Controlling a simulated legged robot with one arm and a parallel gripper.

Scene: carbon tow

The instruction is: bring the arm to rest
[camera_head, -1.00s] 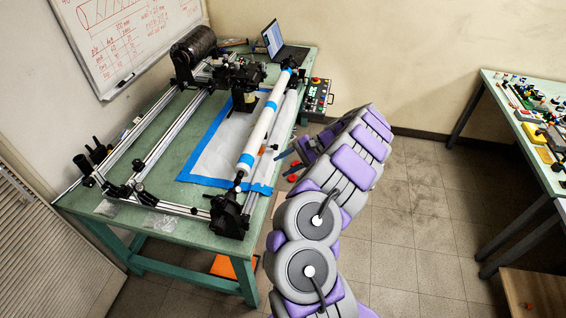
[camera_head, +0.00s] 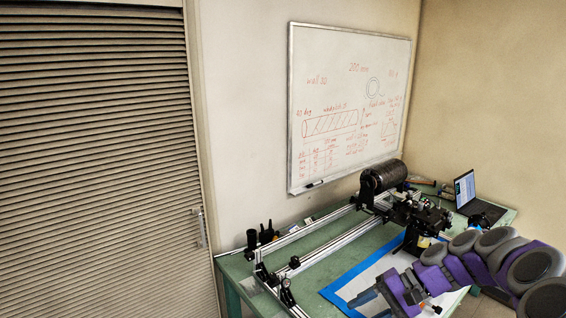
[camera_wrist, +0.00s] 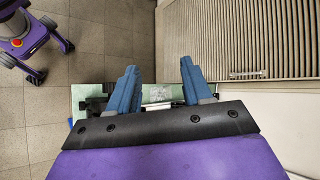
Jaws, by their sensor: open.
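My arm, purple and grey, enters the head view from the right edge and reaches left in front of the green workbench (camera_head: 330,262). My gripper (camera_head: 362,302) is at its end, low in that view, in front of the blue-edged white sheet (camera_head: 372,268). In the wrist view, my gripper (camera_wrist: 159,68) shows two blue fingers spread apart with nothing between them. A narrow part of the bench top shows beyond the fingers. The exact gap between the gripper and the bench is hard to tell.
The winding rig's rails (camera_head: 325,245) and a dark roll (camera_head: 384,176) stand on the bench. A laptop (camera_head: 466,192) sits at its far end. A shutter (camera_head: 95,150) is at left and a whiteboard (camera_head: 347,105) behind. Bare floor (camera_wrist: 100,38) shows in the wrist view.

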